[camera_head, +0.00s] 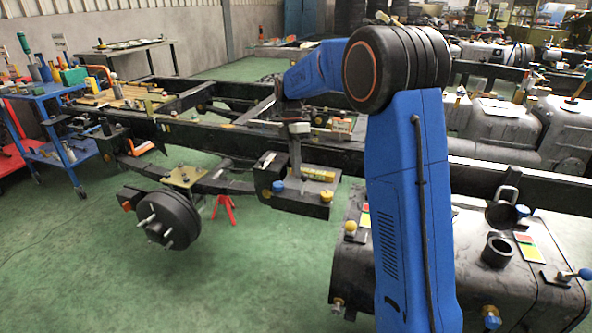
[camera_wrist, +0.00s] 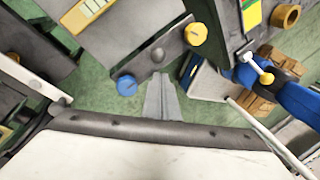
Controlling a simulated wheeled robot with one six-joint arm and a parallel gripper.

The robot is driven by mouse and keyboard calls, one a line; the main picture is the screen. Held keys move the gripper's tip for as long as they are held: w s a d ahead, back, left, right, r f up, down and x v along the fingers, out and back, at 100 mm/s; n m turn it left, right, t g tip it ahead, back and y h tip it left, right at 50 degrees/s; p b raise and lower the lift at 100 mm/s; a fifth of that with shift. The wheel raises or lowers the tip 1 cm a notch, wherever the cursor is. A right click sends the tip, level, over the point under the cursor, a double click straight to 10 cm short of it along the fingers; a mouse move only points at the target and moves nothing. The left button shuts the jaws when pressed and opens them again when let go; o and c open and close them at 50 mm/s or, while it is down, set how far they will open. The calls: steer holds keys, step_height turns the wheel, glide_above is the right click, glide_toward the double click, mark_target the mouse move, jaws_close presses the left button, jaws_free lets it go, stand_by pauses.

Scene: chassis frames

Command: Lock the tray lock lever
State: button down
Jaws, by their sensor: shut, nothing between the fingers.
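My gripper (camera_head: 296,172) points down over a dark box-shaped unit (camera_head: 290,200) on the near chassis rail. In the wrist view its grey fingers (camera_wrist: 162,105) are shut and empty. A blue knob (camera_head: 278,187) and a yellow knob (camera_head: 326,196) sit at the box. The wrist view shows a blue knob (camera_wrist: 127,85) left of the fingertips and a yellow knob (camera_wrist: 195,34) to their upper right, both apart from the fingers. I cannot tell which knob belongs to the tray lock lever. The lever's arm is not clear.
A black tank (camera_head: 470,262) with yellow knobs, a sticker and a blue-tipped handle (camera_head: 575,275) stands at right. A wheel hub (camera_head: 165,220) and red stand (camera_head: 224,207) are at left. A blue tool cart (camera_head: 55,130) is farther left. The green floor in front is clear.

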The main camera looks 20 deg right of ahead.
steer(key=shift+r, duration=0.45)
steer(key=shift+a, duration=0.1)
steer(key=a+v, duration=0.2)
steer(key=v, duration=0.9)
steer(key=shift+w+a, duration=0.25)
steer(key=shift+w, duration=0.05)
